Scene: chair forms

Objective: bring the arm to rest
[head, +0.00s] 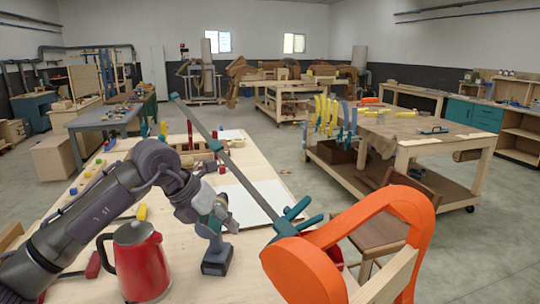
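My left arm comes in from the lower left, bends at a raised elbow, and reaches down over the wooden bench (75,215). Its gripper (212,208) is at the end of the arm, right by a teal and grey cordless drill (216,259) that stands upright on the bench. Gripper and drill overlap in the picture, so I cannot tell whether the fingers touch it, or whether they are open or shut. My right gripper is not in view.
A red kettle (140,266) stands in front of my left arm. A long teal bar clamp (205,128) slants above the bench to a large orange curved form (385,205) at right. A white sheet (252,202) lies behind the drill. A wheeled worktable (400,150) stands beyond.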

